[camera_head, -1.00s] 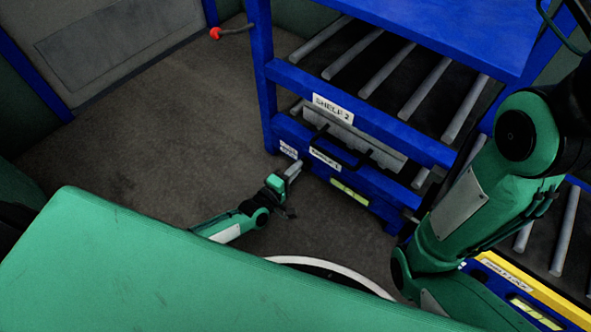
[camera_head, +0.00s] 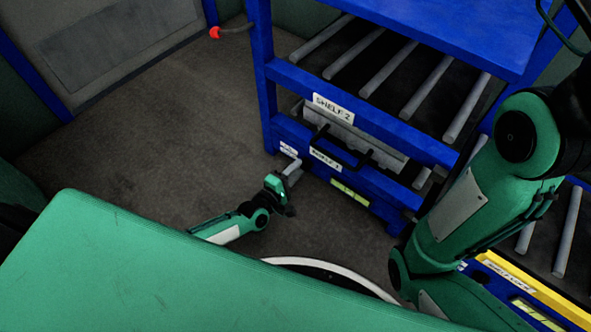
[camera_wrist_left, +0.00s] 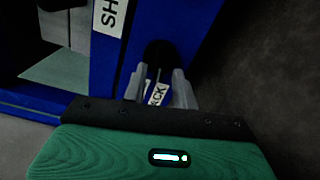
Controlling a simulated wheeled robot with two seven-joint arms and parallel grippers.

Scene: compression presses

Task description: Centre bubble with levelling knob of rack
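The blue rack (camera_head: 384,186) stands at centre right in the head view. Its yellow-green level vial (camera_head: 348,193) is on the lower beam; the bubble is too small to make out. My left gripper (camera_head: 292,167) is at the left end of that beam, by a small white label (camera_head: 289,149). In the left wrist view, a round black knob (camera_wrist_left: 160,53) lies at the fingertips of the left gripper (camera_wrist_left: 160,75). The two grey fingers are apart, and I see no clear grip on the knob. My right gripper is out of view.
A roller shelf (camera_head: 420,85) marked SHELF 2 is above the lower beam. A red-ended lever (camera_head: 215,33) sticks out left of the rack. Grey floor (camera_head: 150,130) is clear to the left.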

